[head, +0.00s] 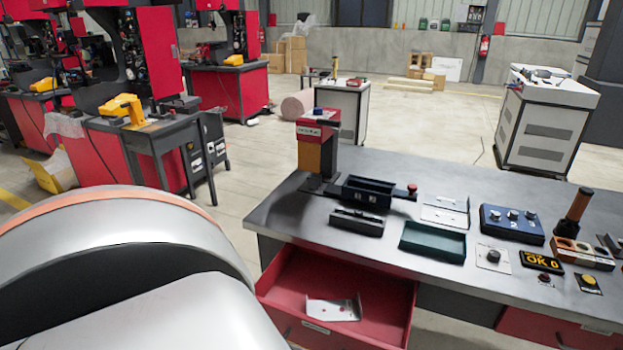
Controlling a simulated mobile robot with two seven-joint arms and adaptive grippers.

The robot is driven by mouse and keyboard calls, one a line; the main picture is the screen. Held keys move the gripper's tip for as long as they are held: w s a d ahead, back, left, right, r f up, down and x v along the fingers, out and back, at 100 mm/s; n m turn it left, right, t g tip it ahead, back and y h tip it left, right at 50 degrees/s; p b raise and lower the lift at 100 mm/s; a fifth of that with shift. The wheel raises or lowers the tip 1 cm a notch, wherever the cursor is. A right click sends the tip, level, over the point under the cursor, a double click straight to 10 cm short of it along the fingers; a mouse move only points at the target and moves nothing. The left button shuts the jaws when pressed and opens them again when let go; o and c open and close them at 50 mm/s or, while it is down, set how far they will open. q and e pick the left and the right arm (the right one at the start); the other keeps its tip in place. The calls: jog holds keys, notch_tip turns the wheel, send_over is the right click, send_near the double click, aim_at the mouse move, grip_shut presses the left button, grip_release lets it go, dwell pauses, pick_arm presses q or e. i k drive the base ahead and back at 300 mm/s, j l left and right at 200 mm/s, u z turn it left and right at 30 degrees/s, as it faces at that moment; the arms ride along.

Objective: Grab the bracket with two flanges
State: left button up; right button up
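A light metal bracket (333,308) lies in the open red drawer (350,278), with bent-up edges and small holes at its right side. A second light metal bracket or plate (445,212) with holes lies on the grey table (370,162), right of a dark open box (367,191). It has a raised edge, and I cannot tell how many flanges either piece has. Neither of my grippers is in view. A large white and orange part of my own body fills the lower left and hides the drawer's left side.
A green tray (432,256), a dark slotted block (357,222) and a red-topped post (316,145) stand on the table. A blue control box (512,222), a display (541,262) and a tool holder (582,254) crowd its right. The back strip of the table is clear.

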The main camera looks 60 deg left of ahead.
aim_at(352, 308)
jog(key=k+j, duration=0.2)
jog(key=j, duration=0.15)
jog(key=k+j, duration=0.15)
jog(key=j, duration=0.25)
jog(key=k+j, duration=0.2)
jog(key=j, duration=0.15)
